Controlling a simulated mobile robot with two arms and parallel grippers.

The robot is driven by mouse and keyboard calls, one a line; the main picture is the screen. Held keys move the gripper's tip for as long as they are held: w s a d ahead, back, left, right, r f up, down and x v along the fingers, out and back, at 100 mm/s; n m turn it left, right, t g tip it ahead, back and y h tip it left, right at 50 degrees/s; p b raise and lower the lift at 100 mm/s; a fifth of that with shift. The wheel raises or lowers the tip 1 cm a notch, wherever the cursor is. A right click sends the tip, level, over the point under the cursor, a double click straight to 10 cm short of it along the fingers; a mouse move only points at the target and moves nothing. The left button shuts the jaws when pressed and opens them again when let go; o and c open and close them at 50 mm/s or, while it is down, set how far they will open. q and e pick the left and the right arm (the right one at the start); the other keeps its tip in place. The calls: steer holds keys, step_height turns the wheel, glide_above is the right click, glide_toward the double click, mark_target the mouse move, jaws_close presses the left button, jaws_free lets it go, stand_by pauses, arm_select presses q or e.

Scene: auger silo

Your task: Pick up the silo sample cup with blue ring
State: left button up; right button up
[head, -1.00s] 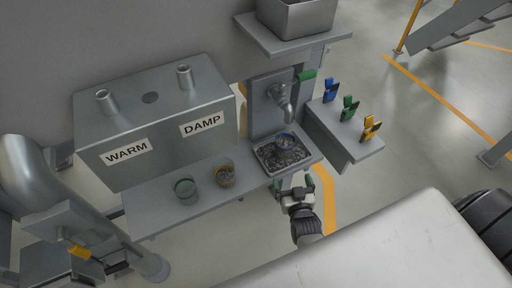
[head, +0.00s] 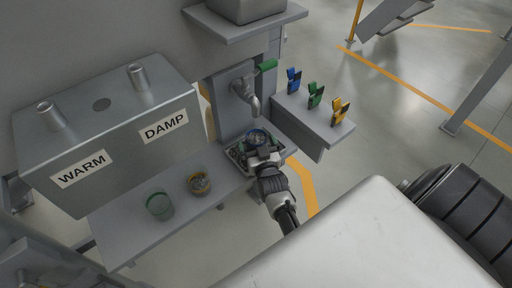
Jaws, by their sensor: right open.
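The sample cup with the blue ring (head: 258,135) stands in the square tray (head: 232,155) below the tap. The gripper hides the cup's lower near side. I cannot tell whether the fingers touch the cup. I do not see my left gripper.
A green-ringed cup (head: 159,206) and an orange-ringed cup (head: 200,184) stand on the shelf (head: 118,232) under the WARM and DAMP box (head: 110,135). A tap (head: 247,92) hangs above the tray. Blue, green and yellow clips (head: 339,110) stand on a side ledge.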

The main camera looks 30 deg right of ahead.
steer(key=shift+w+d+f, duration=0.1)
steer(key=shift+w+d, duration=0.15)
steer(key=shift+w, duration=0.4)
arm_select(q)
steer(key=shift+w+f, duration=0.2)
steer(key=shift+f, duration=0.2)
arm_select(e)
steer(key=shift+c, duration=0.7)
steer(key=c, duration=0.9)
steer(key=shift+s+r, duration=0.1)
steer(key=shift+r, duration=0.1)
steer(key=shift+r, duration=0.15)
step_height(320, 180, up, 7)
arm_select(q)
steer(key=shift+s+f+b, duration=0.1)
steer(key=shift+f+b, duration=0.5)
steer(key=shift+b, duration=0.1)
arm_select(e)
steer(key=s, duration=0.6)
steer(key=s+d, duration=0.1)
steer(key=s, duration=1.3)
steer(key=shift+d+f, duration=0.25)
